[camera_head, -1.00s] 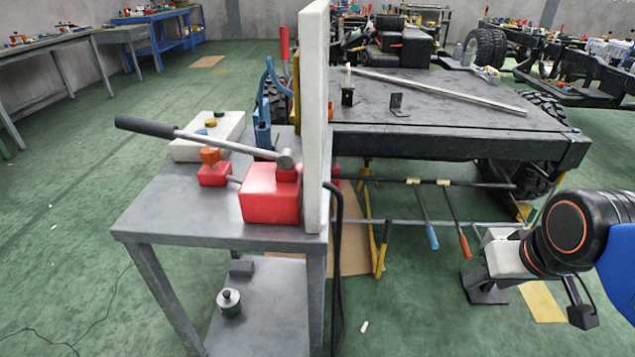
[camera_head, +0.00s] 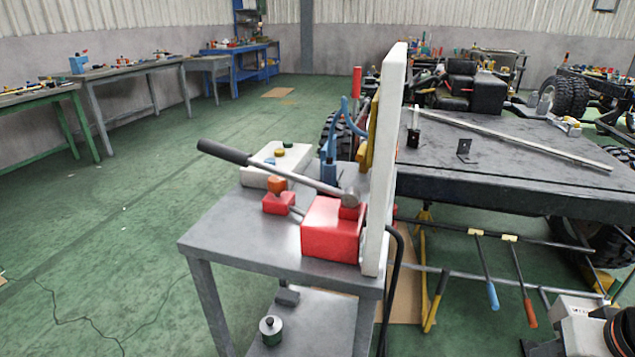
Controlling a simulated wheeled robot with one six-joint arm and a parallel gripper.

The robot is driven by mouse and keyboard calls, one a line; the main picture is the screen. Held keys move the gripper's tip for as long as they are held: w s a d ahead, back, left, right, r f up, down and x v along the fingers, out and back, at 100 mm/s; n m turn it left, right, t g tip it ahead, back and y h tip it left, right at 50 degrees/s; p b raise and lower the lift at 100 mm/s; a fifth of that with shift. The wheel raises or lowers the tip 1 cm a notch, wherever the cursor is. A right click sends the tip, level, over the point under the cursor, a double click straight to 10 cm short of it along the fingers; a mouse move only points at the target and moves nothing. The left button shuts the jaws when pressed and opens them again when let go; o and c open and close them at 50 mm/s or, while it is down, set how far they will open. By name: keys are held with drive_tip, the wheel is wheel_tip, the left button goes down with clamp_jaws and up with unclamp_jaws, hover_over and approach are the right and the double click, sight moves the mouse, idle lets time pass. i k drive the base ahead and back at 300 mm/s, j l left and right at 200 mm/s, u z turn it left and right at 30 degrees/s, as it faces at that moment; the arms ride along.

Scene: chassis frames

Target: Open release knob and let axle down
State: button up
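The red hydraulic pump block (camera_head: 332,228) stands on a grey metal bench, against a white upright panel (camera_head: 393,160). A long pump lever with a black grip (camera_head: 224,152) slopes from upper left down to the block. A small red valve block (camera_head: 279,203) with an orange knob (camera_head: 277,184), which looks like the release knob, sits left of it. The chassis (camera_head: 505,185) lies to the right, with an axle wheel (camera_head: 590,240) partly hidden beneath it. Part of my arm (camera_head: 590,330) shows at the lower right corner; my gripper's fingers are not visible.
The grey bench (camera_head: 230,235) has a lower shelf holding a small dark green weight (camera_head: 271,330). A white box with coloured buttons (camera_head: 290,158) stands behind the knob. Blue and orange handled bars (camera_head: 491,294) hang below the chassis. The green floor at left is open.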

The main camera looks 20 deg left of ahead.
sight(276, 185)
drive_tip(key=l+u, duration=0.1)
drive_tip(key=u, duration=0.3)
drive_tip(key=k+l+u, duration=0.1)
drive_tip(key=u, duration=0.3)
drive_tip(key=l+u, duration=0.1)
drive_tip(key=u, duration=0.3)
